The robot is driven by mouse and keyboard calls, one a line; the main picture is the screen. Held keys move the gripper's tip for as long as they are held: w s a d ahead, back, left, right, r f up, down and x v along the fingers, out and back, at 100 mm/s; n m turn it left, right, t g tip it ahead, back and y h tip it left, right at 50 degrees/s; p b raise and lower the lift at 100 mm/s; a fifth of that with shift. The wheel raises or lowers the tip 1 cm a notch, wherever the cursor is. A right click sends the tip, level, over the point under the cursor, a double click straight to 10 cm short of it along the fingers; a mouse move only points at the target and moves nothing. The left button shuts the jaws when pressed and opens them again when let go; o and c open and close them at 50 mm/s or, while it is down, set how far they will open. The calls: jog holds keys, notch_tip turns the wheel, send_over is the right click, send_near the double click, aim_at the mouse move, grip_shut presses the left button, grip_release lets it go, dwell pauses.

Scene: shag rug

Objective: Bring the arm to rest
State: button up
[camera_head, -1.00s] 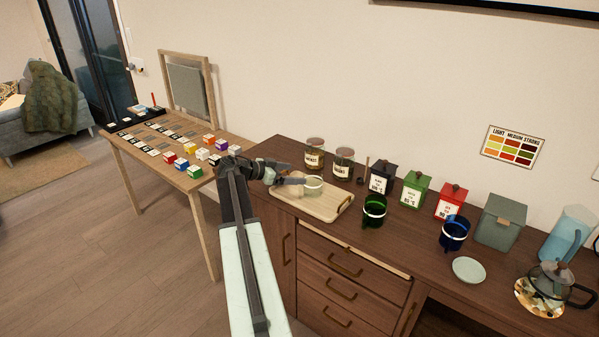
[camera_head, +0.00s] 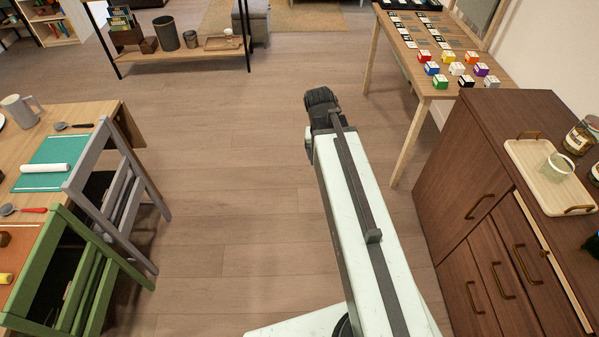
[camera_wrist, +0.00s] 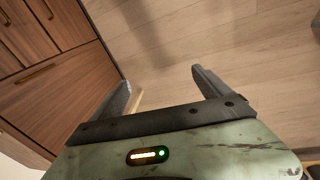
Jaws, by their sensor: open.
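My arm reaches forward over the bare wooden floor in the head view, clear of the furniture. Its far end is dark, and the fingers cannot be made out there. In the wrist view my gripper (camera_wrist: 161,82) is open, with its two dark fingers apart and nothing between them. Floor planks show beyond the fingers. A pale greenish cup (camera_head: 557,167) stands on the light wooden tray (camera_head: 527,160) on the counter, apart from my gripper.
The brown cabinet (camera_head: 455,165) stands on the right; its front also fills the left of the wrist view (camera_wrist: 65,90). A table with coloured blocks (camera_head: 440,82) is at the upper right. Grey (camera_head: 115,190) and green (camera_head: 65,285) chairs are left. The middle floor is free.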

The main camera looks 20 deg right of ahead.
jog(key=s+a+n+y, duration=0.2)
jog(key=a+n, duration=0.2)
jog(key=a, duration=0.9)
jog(key=shift+s+f, duration=0.2)
jog(key=shift+r+p, duration=0.85)
jog(key=shift+p, duration=0.05)
